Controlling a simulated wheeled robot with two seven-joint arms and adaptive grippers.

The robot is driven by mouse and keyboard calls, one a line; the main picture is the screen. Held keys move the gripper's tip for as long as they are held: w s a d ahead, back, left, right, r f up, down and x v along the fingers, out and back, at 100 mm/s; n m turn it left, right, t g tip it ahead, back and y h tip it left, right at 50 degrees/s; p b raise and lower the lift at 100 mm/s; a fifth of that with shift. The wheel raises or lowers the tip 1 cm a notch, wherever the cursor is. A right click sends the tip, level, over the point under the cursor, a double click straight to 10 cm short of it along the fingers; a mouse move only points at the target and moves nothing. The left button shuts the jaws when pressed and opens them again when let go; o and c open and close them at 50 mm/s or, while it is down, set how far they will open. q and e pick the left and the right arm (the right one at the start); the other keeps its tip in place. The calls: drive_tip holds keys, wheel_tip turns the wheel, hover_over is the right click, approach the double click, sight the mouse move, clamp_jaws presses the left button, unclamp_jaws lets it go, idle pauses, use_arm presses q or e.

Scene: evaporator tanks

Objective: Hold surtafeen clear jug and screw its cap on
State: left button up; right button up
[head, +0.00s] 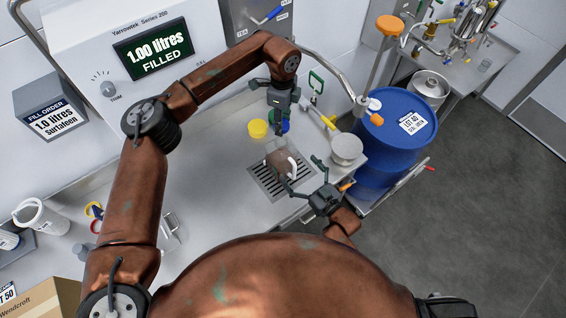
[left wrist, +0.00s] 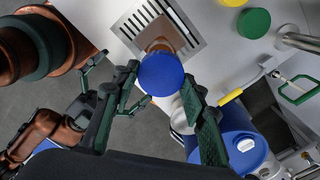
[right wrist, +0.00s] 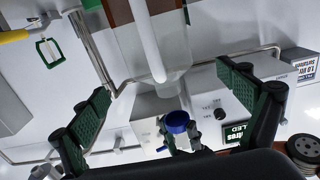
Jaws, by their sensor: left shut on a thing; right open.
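The clear jug (head: 279,160), with brownish liquid and a white handle, stands upright on the drain grate (head: 262,182). It is uncapped in the right wrist view (right wrist: 160,45). My left gripper (head: 278,120) is shut on a blue cap (left wrist: 162,75), which is above the worktop behind the jug in the head view. The cap appears apart from the jug in the right wrist view (right wrist: 177,121). My right gripper (head: 301,172) is open beside the jug's handle, with its fingers spread and not closed on it. The jug's mouth is hard to make out in the head view.
A yellow cap (head: 258,128) and a green cap (left wrist: 254,23) lie on the worktop. A blue drum (head: 395,130) stands right of the worktop's edge. A metal pipe (head: 335,70) and a round steel piece (head: 346,148) are close right of the jug.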

sight(283, 151)
drive_tip(key=x, duration=0.9)
drive_tip(key=shift+w+a, duration=0.1)
drive_tip(key=shift+w, duration=0.05)
drive_tip(key=shift+c, duration=0.4)
drive_tip(key=c, duration=1.7)
use_arm(q)
drive_tip(key=shift+f, duration=2.5)
drive_tip(key=shift+f, duration=0.9)
drive_tip(key=shift+f, duration=0.5)
